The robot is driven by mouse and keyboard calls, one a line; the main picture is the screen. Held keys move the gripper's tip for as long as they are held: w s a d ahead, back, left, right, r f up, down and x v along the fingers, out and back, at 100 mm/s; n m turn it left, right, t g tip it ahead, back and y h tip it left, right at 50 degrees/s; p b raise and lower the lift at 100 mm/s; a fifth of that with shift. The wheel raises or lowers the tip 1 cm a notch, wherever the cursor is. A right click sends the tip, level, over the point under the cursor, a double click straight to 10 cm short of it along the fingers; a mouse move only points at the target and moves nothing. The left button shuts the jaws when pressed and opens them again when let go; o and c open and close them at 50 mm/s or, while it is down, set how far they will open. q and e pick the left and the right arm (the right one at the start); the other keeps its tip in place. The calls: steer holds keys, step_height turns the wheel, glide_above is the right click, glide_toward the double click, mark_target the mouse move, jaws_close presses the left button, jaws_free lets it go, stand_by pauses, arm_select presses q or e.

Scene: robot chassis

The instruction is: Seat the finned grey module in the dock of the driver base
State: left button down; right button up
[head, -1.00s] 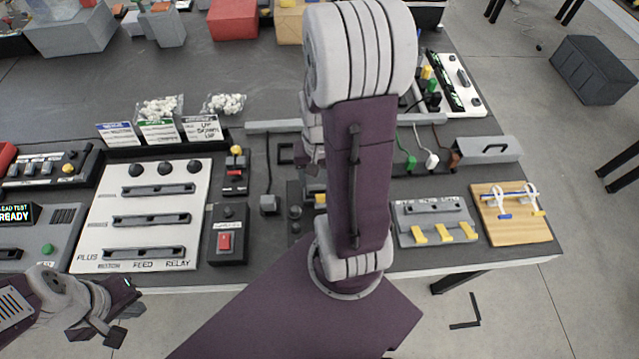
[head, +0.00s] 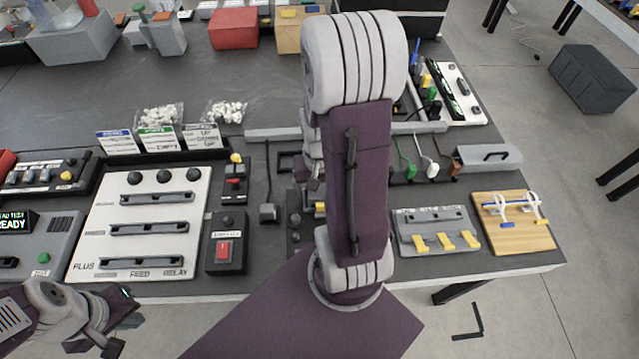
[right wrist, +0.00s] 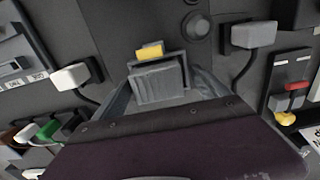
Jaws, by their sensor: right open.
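The finned grey module (right wrist: 160,84) shows in the right wrist view as a ribbed grey block below a yellow tab (right wrist: 150,51). A grey frame edges it; I cannot tell how deep it sits. The dark driver base (right wrist: 150,20) with a round knob lies around and beyond it. In the head view the base (head: 294,222) is mostly hidden behind my right arm. My right gripper (right wrist: 163,88) is open, its fingers on either side of the module; contact is unclear. My left gripper (head: 122,322) is at the lower left, before the table's front edge, its jaws unclear.
A white panel (head: 195,245) with three slotted bars and a red-switch box (head: 238,256) stand left of the base. A grey block with yellow tabs (head: 400,228) and a wooden board (head: 512,236) stand right. Corded plugs (head: 432,170) lie behind.

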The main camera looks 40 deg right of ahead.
step_height(320, 180, up, 12)
steer(key=p, duration=0.3)
steer(key=w+a+f+n, duration=0.1)
steer(key=a+n, duration=0.1)
steer(key=a, duration=0.2)
steer(key=w+a+f+n, duration=0.1)
steer(key=a+f+n, duration=0.1)
steer(key=a+n, duration=0.1)
steer(key=a+f+n+t, duration=0.1)
steer(key=a+n, duration=0.1)
steer(key=a, duration=0.4)
steer(key=shift+w+f+n, duration=0.35)
steer(key=shift+w+n, duration=0.05)
